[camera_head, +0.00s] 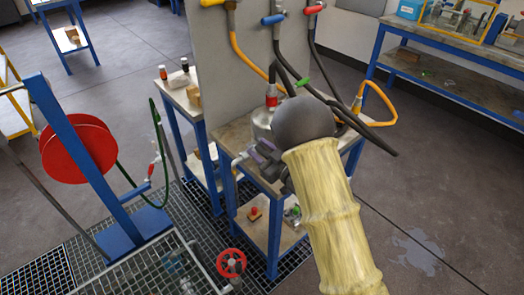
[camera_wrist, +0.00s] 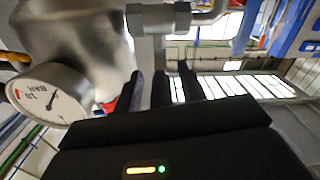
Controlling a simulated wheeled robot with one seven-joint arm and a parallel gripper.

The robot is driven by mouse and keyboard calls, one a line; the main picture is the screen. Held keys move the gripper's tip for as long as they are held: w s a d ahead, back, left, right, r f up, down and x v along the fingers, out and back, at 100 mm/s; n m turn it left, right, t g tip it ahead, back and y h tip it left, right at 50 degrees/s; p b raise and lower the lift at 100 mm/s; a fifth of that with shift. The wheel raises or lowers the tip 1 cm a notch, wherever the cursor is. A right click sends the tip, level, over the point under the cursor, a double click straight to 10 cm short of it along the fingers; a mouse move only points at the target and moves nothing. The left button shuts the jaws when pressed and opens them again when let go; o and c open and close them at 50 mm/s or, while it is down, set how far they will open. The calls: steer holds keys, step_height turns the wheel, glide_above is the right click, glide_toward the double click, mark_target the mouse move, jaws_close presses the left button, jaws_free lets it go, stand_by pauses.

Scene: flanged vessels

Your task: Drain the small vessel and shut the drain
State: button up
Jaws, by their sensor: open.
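The small metal vessel (camera_head: 262,122) stands on the bench, partly hidden behind my arm. A pale pipe (camera_head: 239,159) comes out at its lower left and bends down over the bench edge. My gripper (camera_head: 262,157) is open beside the vessel's lower front, close to this pipe. In the wrist view the vessel's shiny wall (camera_wrist: 75,35) fills the upper left, with a pressure gauge (camera_wrist: 48,95) in front. A pipe fitting (camera_wrist: 160,18) lies beyond the open fingers (camera_wrist: 162,88). A red part shows beside one finger. I cannot tell the drain handle's position.
The bench (camera_head: 232,138) backs onto a grey panel (camera_head: 226,70) with coloured valves and hoses hanging above the vessel. A red hose reel (camera_head: 78,148) on a blue post stands left. A red handwheel (camera_head: 231,263) is low in front, over floor grating. Open floor lies right.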

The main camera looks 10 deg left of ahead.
steer(key=shift+d, duration=0.1)
steer(key=b+v, duration=0.2)
steer(key=v, duration=1.5)
steer(key=shift+d, duration=0.15)
